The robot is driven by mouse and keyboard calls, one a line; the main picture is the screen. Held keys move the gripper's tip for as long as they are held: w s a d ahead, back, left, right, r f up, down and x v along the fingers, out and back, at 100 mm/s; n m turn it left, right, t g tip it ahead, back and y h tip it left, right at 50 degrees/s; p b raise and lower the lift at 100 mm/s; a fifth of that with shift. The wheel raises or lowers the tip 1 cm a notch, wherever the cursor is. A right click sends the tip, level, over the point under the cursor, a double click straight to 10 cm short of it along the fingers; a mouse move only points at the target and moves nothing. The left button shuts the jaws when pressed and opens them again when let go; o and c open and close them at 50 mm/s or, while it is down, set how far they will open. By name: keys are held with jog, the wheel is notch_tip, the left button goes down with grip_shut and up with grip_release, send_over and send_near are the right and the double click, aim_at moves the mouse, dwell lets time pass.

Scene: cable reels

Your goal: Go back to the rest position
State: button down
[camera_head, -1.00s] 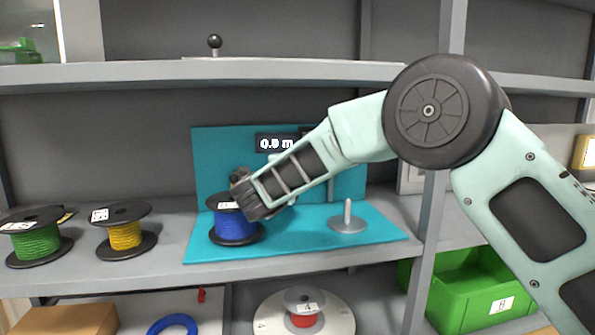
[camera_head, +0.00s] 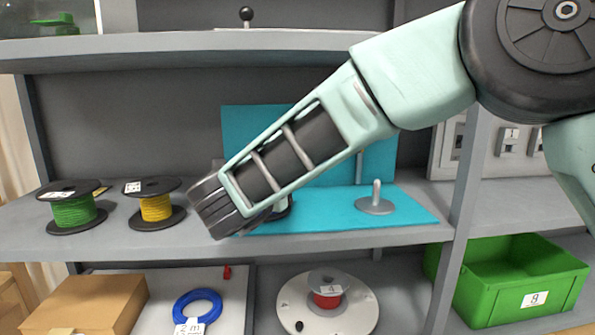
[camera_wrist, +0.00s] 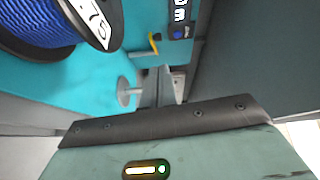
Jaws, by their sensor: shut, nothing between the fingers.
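My gripper (camera_wrist: 158,88) shows in the wrist view as narrow grey fingers, shut and empty. In the head view my arm slants down to the left across the shelf, and the fingers are hidden behind its end. The blue cable reel (camera_wrist: 55,25) is at the top left of the wrist view, apart from the fingers. In the head view it is almost wholly covered by my arm. It stands on the teal stand (camera_head: 410,215), whose back panel rises behind. A bare metal post (camera_head: 376,204) on a round base stands to the right; it also shows in the wrist view (camera_wrist: 128,92).
A green reel (camera_head: 73,210) and a yellow reel (camera_head: 155,207) stand left on the same shelf. Below are a cardboard box (camera_head: 85,305), a blue ring (camera_head: 198,306), a red reel (camera_head: 327,298) on a white disc and a green bin (camera_head: 520,285). A shelf (camera_head: 200,48) overhangs above.

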jog(key=s+a+r+n+y+p, duration=0.3)
jog(key=a+n+y, duration=0.3)
jog(key=n+y, duration=0.6)
jog(key=s+f+n+g+y+p, duration=0.2)
jog(key=s+f+n+g+y, duration=0.15)
jog(key=s+n+g, duration=0.6)
jog(key=s+d+f+n+g+h+p, duration=0.2)
jog(key=s+d+f+n+g+h, duration=0.1)
jog(key=s+d, duration=0.6)
jog(key=s+d+f+n+g+h+p, duration=0.1)
jog(key=s+d+f+n+g+h, duration=0.2)
jog(key=s+d, duration=0.7)
jog(key=s+f+n+h, duration=0.1)
jog(key=s+f+n, duration=0.1)
jog(key=s, duration=0.1)
jog(key=shift+s+d+p, duration=0.2)
jog(key=shift+s+p, duration=0.15)
jog(key=shift+s, duration=0.05)
jog(key=shift+g, duration=0.25)
